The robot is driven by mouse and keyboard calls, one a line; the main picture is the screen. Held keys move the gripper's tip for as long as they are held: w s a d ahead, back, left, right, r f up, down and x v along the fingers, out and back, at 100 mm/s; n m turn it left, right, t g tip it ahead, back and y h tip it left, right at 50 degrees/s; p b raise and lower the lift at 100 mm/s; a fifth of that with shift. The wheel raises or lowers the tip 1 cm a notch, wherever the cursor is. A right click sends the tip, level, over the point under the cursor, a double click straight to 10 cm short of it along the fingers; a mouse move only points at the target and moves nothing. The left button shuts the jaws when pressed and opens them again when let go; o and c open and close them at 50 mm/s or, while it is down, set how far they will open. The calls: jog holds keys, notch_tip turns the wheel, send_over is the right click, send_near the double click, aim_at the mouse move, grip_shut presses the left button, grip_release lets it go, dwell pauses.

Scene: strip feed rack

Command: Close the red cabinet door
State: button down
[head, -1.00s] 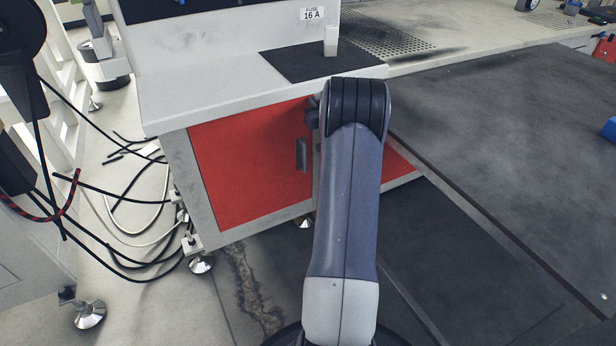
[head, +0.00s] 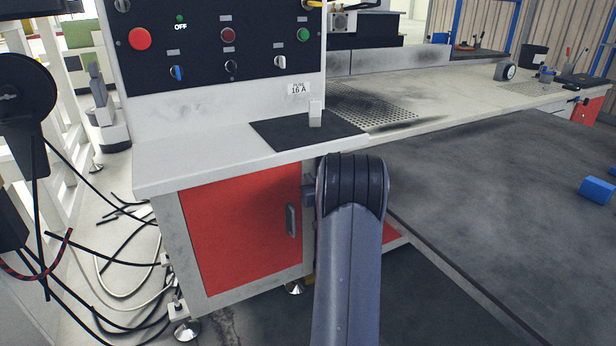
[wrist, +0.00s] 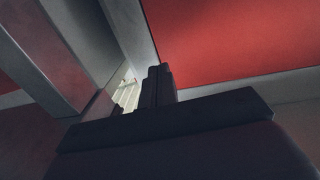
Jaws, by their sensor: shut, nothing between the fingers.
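The red cabinet door (head: 235,232) is under the bench at the left of the head view, with a dark upright handle (head: 291,219) near its right edge. It looks about flush with its grey frame; my arm hides part of the area right of it, so I cannot tell whether a gap is there. In the head view my arm hides my gripper. In the wrist view my gripper (wrist: 157,84) is shut and empty, its dark fingers beside a pale grey post. A red panel (wrist: 240,40) fills the upper right there; contact is unclear.
The bench top (head: 200,155) overhangs the door. A control panel (head: 220,50) with buttons and knobs stands above. Loose cables (head: 120,245) lie on the floor at left. A dark flat surface (head: 490,190) spreads at right, with a blue cylinder (head: 596,189) on it.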

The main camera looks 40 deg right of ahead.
jog(key=d+p+v, duration=0.1)
jog(key=v, duration=0.6)
jog(key=shift+s+a, duration=0.15)
jog(key=shift+s, duration=0.35)
